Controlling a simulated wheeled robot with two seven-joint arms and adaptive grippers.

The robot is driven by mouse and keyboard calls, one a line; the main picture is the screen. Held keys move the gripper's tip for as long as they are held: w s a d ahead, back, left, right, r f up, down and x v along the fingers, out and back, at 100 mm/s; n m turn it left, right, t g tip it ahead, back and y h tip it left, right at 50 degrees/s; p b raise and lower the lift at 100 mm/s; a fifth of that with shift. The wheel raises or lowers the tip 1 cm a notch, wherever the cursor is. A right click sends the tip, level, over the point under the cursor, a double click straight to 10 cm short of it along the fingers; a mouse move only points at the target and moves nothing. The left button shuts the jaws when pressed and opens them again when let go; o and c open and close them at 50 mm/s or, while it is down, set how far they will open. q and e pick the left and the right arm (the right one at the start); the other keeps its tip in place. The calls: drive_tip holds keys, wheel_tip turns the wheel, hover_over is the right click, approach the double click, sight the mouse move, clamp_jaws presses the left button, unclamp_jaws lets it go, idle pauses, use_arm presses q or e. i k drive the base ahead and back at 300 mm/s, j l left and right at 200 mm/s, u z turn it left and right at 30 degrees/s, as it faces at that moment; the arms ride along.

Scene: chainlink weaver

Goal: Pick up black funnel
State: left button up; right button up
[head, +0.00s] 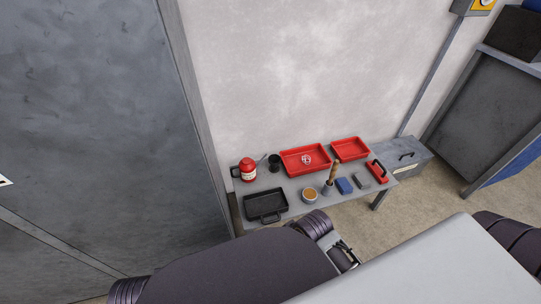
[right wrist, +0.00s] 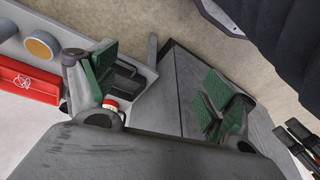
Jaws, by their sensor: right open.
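A small black round object (head: 274,163), which looks like the funnel, stands at the back left of the low grey table, just right of a red bottle (head: 247,170). It is too small to make out its shape. I cannot pick it out in the right wrist view. My right gripper (right wrist: 160,78) is open, its green-padded fingers wide apart with nothing between them. Beyond its left finger lie a black tray (right wrist: 125,78) and part of the red bottle (right wrist: 110,105). My left gripper cannot be made out.
A tall grey panel (head: 100,120) borders the left; the wall is behind.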

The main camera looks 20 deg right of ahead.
sight(274, 160)
drive_tip(key=i+l+u, duration=0.15)
drive_tip(key=l, duration=0.25)
drive_tip(key=l+u, duration=0.2)
drive_tip(key=l, duration=0.2)
drive_tip(key=i+l+u, duration=0.15)
drive_tip(key=l, duration=0.3)
